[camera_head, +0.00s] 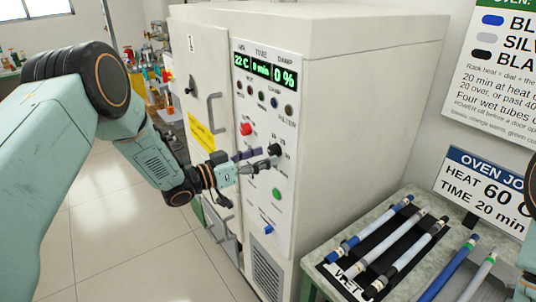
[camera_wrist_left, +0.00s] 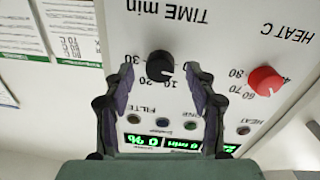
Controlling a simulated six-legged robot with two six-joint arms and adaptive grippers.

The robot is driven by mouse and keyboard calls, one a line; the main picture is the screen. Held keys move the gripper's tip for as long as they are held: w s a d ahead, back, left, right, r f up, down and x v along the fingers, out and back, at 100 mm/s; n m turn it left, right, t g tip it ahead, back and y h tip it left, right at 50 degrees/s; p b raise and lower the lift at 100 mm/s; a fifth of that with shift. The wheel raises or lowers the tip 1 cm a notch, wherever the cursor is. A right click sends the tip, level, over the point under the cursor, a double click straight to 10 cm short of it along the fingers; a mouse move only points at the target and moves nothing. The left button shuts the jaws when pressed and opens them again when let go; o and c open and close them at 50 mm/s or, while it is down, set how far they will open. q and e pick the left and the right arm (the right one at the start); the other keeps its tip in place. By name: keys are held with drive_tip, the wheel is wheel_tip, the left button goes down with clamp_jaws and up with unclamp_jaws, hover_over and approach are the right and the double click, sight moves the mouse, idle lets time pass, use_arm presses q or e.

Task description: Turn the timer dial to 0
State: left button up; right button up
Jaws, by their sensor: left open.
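The timer dial (camera_wrist_left: 160,64) is a black knob on the white oven panel, under the upside-down label "TIME min" in the left wrist view, with 10, 20 and 30 printed around it. Which number it points to I cannot tell. The dial also shows in the head view (camera_head: 274,149). My left gripper (camera_head: 256,161) is open, its fingers on either side of the dial in the wrist view. Whether they touch it I cannot tell. The panel display (camera_head: 262,71) reads 22 C, 0 min and 0 %. My right gripper is not in view.
The red heat dial (camera_wrist_left: 265,81) sits beside the timer dial. A green button (camera_head: 276,194) and a blue knob (camera_head: 268,229) are lower on the panel. A bench (camera_head: 431,222) with several rods on a black rack stands right of the oven.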

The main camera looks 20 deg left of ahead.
use_arm(q)
drive_tip(key=shift+x, duration=0.8)
drive_tip(key=shift+w, duration=0.1)
